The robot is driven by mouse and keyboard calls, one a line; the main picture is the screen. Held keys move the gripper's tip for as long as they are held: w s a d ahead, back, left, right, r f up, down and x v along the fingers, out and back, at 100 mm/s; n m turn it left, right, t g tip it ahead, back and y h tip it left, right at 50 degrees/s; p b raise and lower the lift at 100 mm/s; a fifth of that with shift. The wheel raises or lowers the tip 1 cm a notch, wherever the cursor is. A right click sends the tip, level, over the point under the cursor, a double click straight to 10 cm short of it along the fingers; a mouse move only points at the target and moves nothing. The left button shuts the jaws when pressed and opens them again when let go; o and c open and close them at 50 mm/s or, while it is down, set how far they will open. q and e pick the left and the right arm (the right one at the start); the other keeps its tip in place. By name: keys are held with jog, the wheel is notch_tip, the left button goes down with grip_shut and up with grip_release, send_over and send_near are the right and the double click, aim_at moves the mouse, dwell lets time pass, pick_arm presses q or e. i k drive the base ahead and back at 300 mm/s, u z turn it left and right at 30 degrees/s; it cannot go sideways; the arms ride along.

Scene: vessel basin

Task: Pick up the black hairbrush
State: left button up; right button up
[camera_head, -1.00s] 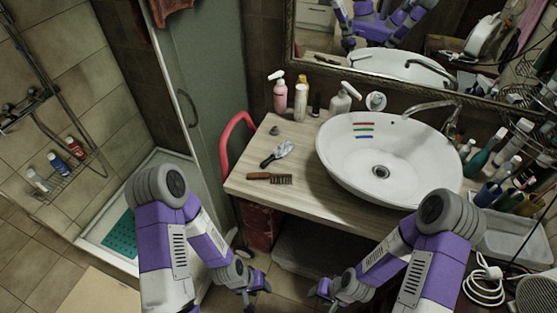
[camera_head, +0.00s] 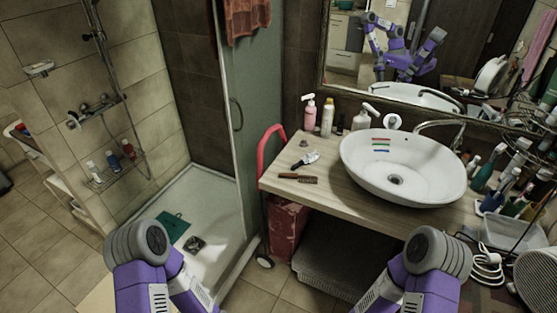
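Two brush-like items lie on the left part of the wooden counter in the head view. One is a brush with a brown handle and dark bristles (camera_head: 298,177), lying flat near the counter's front edge. Just behind it lies an item with a dark handle and a pale grey head (camera_head: 306,160). I cannot tell for sure which is the black hairbrush. Nothing touches either of them.
A white basin (camera_head: 365,176) takes up the counter's right part. A pink pump bottle (camera_head: 310,114) and other bottles stand at the back. A red curved rail (camera_head: 264,150) is beside the counter's left end. A red box (camera_head: 286,226) and grey basket (camera_head: 340,258) are underneath.

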aim_at(310, 158)
jog(key=u, duration=0.65)
jog(key=i, duration=1)
jog(key=z, duration=1.2)
